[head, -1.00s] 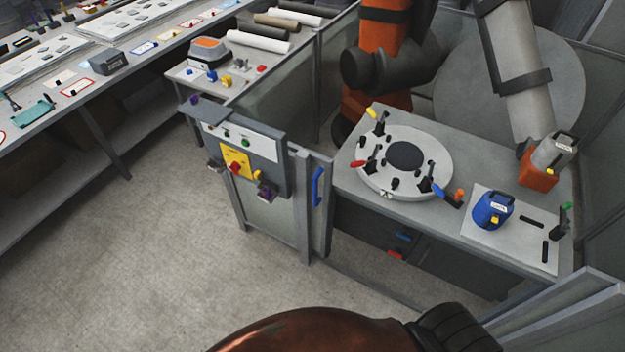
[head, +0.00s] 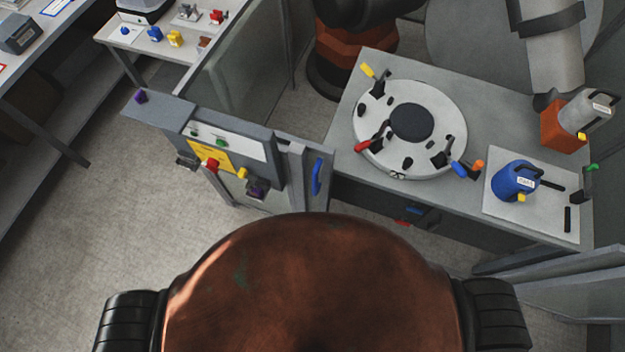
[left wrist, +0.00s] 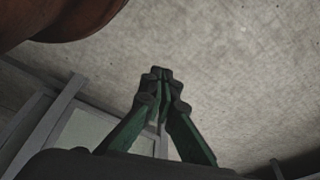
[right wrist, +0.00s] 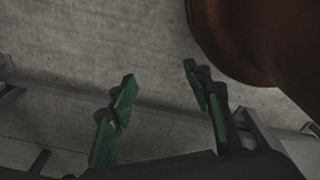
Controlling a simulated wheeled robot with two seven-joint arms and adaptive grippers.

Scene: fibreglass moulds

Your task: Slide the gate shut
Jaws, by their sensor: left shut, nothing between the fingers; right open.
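The gate is a grey-framed panel with a blue upright handle (head: 317,177), standing beside the control box (head: 230,155) in the head view. To its right is a gap in the fence, in front of the cell's worktable (head: 350,100). My left gripper (left wrist: 161,75) is shut and empty over bare floor in the left wrist view. My right gripper (right wrist: 158,75) is open and empty, its green fingers apart above the floor in the right wrist view. Neither gripper shows in the head view, and neither touches the gate handle.
A round mould plate (head: 440,120) with clamps lies on the worktable. A blue canister (head: 512,182) stands on a white plate (head: 500,207). A fence rail (head: 590,262) stands at the right. A side table (head: 128,38) and a bench are at the left, with open floor (head: 60,235) before them.

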